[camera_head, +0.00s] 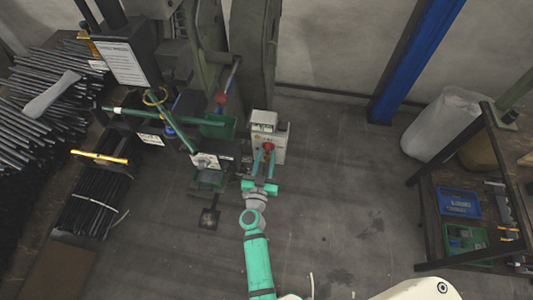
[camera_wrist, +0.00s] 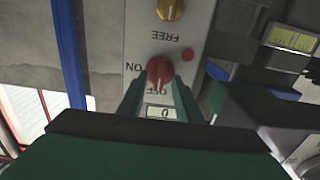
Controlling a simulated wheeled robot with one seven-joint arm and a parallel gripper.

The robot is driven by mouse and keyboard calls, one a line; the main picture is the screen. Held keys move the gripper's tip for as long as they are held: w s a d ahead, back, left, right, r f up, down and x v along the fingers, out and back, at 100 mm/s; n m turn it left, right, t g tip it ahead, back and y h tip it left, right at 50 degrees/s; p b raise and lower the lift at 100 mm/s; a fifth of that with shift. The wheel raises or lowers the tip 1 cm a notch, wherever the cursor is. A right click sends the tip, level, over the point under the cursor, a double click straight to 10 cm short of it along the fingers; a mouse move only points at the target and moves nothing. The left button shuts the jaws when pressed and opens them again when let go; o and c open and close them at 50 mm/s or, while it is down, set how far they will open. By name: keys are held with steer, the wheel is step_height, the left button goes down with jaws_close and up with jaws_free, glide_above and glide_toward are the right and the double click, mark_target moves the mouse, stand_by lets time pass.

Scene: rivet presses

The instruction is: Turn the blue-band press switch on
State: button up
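A pale control box (camera_head: 281,134) stands on the floor side of the press machinery in the head view. In the wrist view its front panel (camera_wrist: 200,22) fills the upper middle and is upside down. A red switch knob (camera_wrist: 159,72) sits between the labels ON, at its left, and OFF, below it. My gripper (camera_wrist: 160,84) has one green fingertip on each side of this knob, very close to it. I cannot tell whether the fingers press on it. In the head view my gripper (camera_head: 264,160) reaches the box's front.
A gold knob (camera_wrist: 170,9) and a small red button (camera_wrist: 187,54) are on the same panel. The press machinery (camera_head: 190,110) stands close at left. A shelf (camera_head: 480,200) with blue and green bins is at right. The floor between is clear.

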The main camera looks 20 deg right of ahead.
steer(key=shift+w+d, duration=0.2)
steer(key=shift+w, duration=0.25)
steer(key=shift+w+d, duration=0.1)
steer(key=shift+d, duration=0.15)
jaws_close()
